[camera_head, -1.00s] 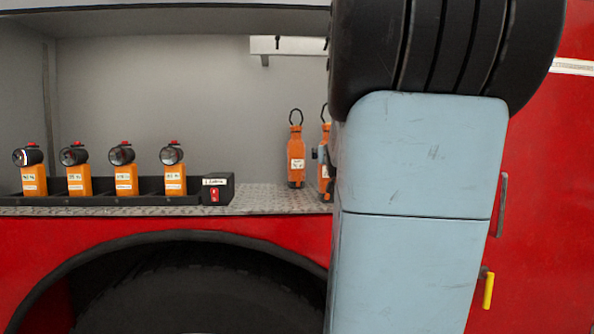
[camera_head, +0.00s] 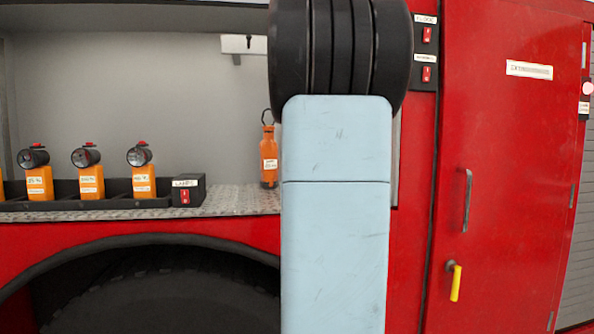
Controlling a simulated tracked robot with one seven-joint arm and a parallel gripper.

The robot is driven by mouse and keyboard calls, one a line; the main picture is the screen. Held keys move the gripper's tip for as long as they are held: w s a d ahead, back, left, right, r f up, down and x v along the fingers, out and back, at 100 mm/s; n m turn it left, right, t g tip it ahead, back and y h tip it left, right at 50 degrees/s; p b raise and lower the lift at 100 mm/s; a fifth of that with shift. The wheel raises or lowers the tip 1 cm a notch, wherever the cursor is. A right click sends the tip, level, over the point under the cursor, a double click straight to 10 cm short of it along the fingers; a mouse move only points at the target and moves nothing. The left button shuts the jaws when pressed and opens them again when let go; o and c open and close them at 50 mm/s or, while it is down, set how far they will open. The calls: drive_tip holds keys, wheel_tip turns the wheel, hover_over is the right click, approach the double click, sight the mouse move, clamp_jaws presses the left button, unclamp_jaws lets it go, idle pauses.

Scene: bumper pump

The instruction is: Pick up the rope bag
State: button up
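No rope bag shows in the head camera view. My gripper is not in this view. A light blue link and black ribbed joint of my own arm stand upright in the middle of the picture and hide what lies behind them.
A red vehicle side fills the view. Its open compartment holds orange lamps (camera_head: 90,183) in a black tray (camera_head: 110,202) and an orange bottle (camera_head: 269,160). A wheel arch (camera_head: 140,241) is below. A closed red door (camera_head: 510,120) with a handle (camera_head: 467,200) and yellow lever (camera_head: 456,283) is at right.

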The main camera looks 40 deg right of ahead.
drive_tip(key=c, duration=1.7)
